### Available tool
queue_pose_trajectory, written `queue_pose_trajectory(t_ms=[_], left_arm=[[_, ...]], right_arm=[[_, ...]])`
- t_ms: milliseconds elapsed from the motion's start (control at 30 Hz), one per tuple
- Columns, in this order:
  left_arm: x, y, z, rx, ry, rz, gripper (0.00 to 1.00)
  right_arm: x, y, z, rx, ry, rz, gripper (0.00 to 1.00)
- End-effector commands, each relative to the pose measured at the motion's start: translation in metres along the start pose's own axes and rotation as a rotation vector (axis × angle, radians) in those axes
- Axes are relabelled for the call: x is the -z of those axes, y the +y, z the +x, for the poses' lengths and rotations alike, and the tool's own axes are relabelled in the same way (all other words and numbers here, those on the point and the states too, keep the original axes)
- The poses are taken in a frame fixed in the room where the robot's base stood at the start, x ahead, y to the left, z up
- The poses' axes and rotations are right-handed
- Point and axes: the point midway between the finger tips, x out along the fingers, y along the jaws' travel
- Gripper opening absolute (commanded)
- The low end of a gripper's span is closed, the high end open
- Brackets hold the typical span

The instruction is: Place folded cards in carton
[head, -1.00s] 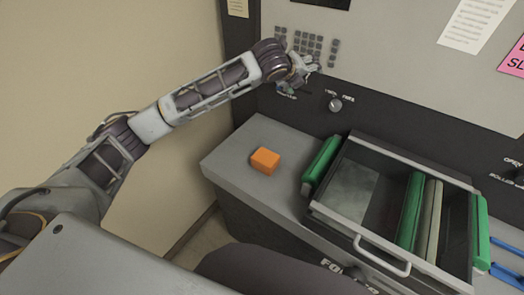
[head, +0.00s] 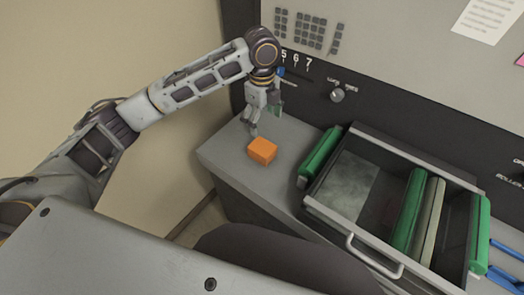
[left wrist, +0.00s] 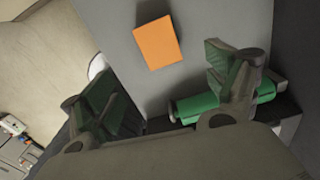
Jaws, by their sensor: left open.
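I see no folded cards or carton that I can identify in these views. A small orange block (head: 262,151) lies on the grey ledge (head: 232,150) of the machine; it also shows in the left wrist view (left wrist: 158,42). My left gripper (head: 264,117) points down just behind and above the block, apart from it. Its fingers (left wrist: 155,70) are spread, with nothing between them touching. My right gripper is not in view.
An open tray (head: 373,245) with a handle holds green and grey rollers (head: 409,212). Blue-handled tools (head: 503,277) lie at far right.

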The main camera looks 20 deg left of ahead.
Motion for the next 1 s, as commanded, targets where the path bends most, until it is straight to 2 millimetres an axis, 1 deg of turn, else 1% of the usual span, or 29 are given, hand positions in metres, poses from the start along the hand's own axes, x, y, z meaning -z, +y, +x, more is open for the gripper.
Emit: queue_pose_trajectory(t_ms=[67, 200, 533, 633, 767, 1000], left_arm=[[-0.002, 0.003, 0.0, -0.015, -0.011, -0.037, 0.88], [-0.002, 0.003, 0.0, -0.014, -0.012, -0.074, 0.88], [-0.002, 0.003, 0.0, -0.012, -0.011, -0.077, 0.88], [-0.002, 0.003, 0.003, -0.012, -0.011, -0.077, 0.88], [-0.003, 0.003, 0.013, -0.014, -0.012, -0.078, 0.88], [-0.003, 0.003, 0.042, -0.014, -0.012, -0.077, 0.88]], right_arm=[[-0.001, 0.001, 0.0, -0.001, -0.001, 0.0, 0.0], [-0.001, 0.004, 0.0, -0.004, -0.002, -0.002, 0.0], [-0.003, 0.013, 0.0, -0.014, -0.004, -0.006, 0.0], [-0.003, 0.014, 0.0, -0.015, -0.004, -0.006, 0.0], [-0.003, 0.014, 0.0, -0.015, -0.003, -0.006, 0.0], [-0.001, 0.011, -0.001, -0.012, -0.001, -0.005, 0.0]])
